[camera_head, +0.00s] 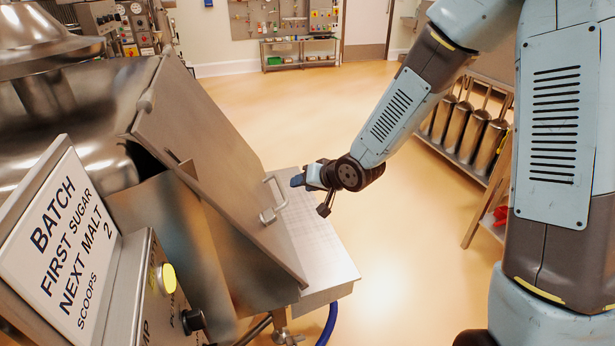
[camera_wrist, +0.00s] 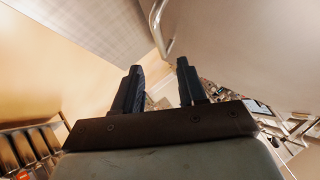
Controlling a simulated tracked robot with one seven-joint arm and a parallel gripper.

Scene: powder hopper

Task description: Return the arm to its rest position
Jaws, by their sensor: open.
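My arm reaches from the right of the head view, bent down toward the hopper. My gripper (camera_head: 297,181) is at its end, close to the handle (camera_head: 275,193) on the hopper's sloping lid (camera_head: 215,150). In the wrist view my gripper (camera_wrist: 160,75) has its two dark fingers apart with nothing between them. The handle (camera_wrist: 158,25) shows beyond the fingertips there, and the fingers do not close around it. Whether any part of my gripper touches the handle or lid cannot be told.
A flat metal shelf (camera_head: 330,270) juts out below the lid. A batch sign (camera_head: 65,245) and a button box (camera_head: 160,290) stand at left. A rack of metal scoops (camera_head: 465,130) is behind my arm at right. Open floor (camera_head: 420,250) lies between.

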